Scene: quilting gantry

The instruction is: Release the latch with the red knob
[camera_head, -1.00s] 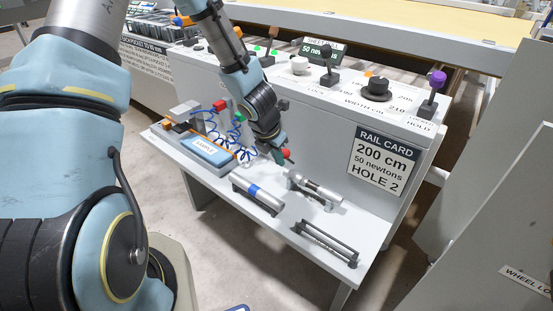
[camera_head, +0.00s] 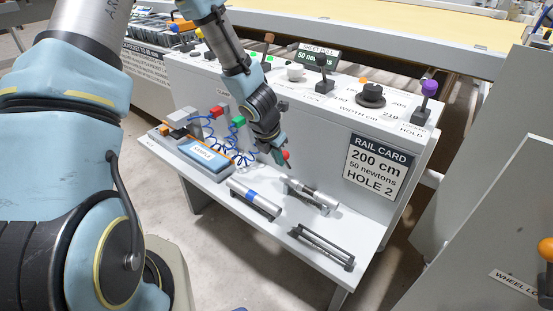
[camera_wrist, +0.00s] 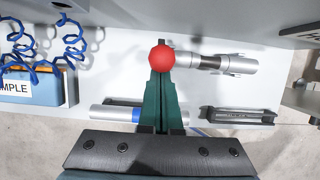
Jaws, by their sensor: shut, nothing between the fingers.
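The red knob (camera_head: 286,155) stands above the shelf, at the left end of a silver cylinder fitting (camera_head: 313,194). My gripper (camera_head: 279,153) is right at the knob, its fingers beside it in the head view. In the wrist view the red knob (camera_wrist: 161,57) covers the tips of my green fingers (camera_wrist: 160,80), which are together with nothing visible between them. Whether they touch the knob I cannot tell. The silver cylinder (camera_wrist: 225,63) lies to the right of the knob there. The latch body under the knob is mostly hidden by my fingers.
A roller with a blue band (camera_head: 252,197) and a black rail bracket (camera_head: 323,246) sit on the shelf (camera_head: 290,239). A blue SAMPLE box (camera_head: 205,160) and coiled blue cords are at left. The panel with the rail card (camera_head: 375,168) rises behind.

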